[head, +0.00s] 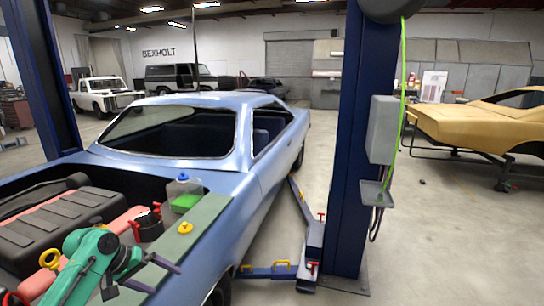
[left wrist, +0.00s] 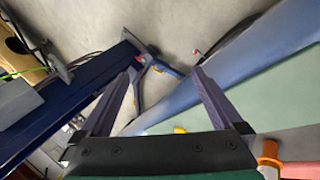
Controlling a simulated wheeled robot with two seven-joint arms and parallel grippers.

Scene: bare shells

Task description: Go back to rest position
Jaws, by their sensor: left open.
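My left gripper (head: 167,279), at the end of a green arm, hangs over the near end of a grey-green board (head: 208,224) on the blue car body. In the left wrist view, its two dark fingers (left wrist: 160,72) stand wide apart with nothing between them. Past the fingers lie the green board, the blue car side (left wrist: 240,72) and the floor. My right gripper is in neither view.
A bottle with green liquid (head: 185,195), a yellow cap (head: 185,228) and a dark holder with red-handled tools (head: 149,224) sit around the board. A blue lift post (head: 362,140) stands right of the blue car (head: 262,172).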

